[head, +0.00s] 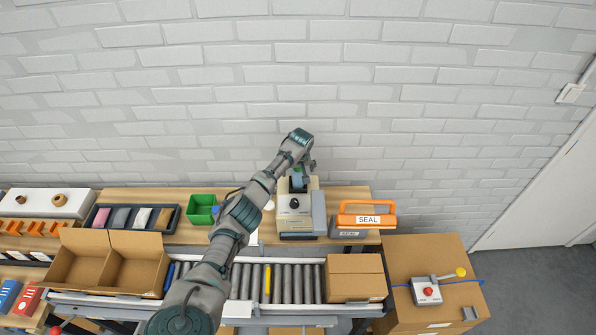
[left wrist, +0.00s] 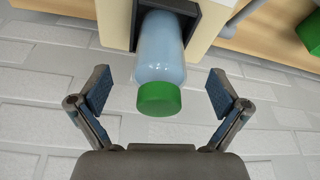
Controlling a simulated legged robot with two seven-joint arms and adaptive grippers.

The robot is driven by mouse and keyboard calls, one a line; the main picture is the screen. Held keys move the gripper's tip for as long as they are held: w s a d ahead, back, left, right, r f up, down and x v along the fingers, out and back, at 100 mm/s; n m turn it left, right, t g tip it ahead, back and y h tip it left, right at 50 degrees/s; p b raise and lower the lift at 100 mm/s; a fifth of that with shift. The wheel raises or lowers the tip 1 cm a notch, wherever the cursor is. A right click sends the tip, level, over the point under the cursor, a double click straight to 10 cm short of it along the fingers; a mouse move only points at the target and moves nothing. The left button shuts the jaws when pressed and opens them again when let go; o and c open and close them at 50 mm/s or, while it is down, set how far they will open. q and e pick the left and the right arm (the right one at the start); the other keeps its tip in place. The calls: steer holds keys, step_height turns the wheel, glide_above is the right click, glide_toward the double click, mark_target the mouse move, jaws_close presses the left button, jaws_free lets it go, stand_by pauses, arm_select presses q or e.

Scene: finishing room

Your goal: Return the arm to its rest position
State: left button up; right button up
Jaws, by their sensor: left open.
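My left arm (head: 240,215) reaches from the bottom of the head view up over the conveyor to the beige machine on the back bench. My left gripper (left wrist: 158,95) is open in the left wrist view, its two fingers spread on either side of a pale blue bottle (left wrist: 160,50) with a green cap (left wrist: 159,98). The fingers stand apart from the bottle. The bottle sits in a dark-framed opening of the beige machine (head: 295,215). In the head view the gripper (head: 306,165) is partly hidden behind my wrist. My right gripper does not show.
A roller conveyor (head: 291,283) runs below the bench, with an open carton (head: 113,262) at left and a closed carton (head: 355,278) at right. A green bin (head: 201,209), a dark tray (head: 129,218) and an orange SEAL handle (head: 366,214) are near the arm. A brick wall stands behind.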

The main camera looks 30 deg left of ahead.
arm_select(q)
steer(key=shift+r, duration=0.15)
stand_by(0.5)
steer(key=shift+r+p, duration=0.4)
steer(key=shift+r, duration=0.55)
steer(key=shift+r, duration=0.1)
steer(key=shift+r, duration=2.9)
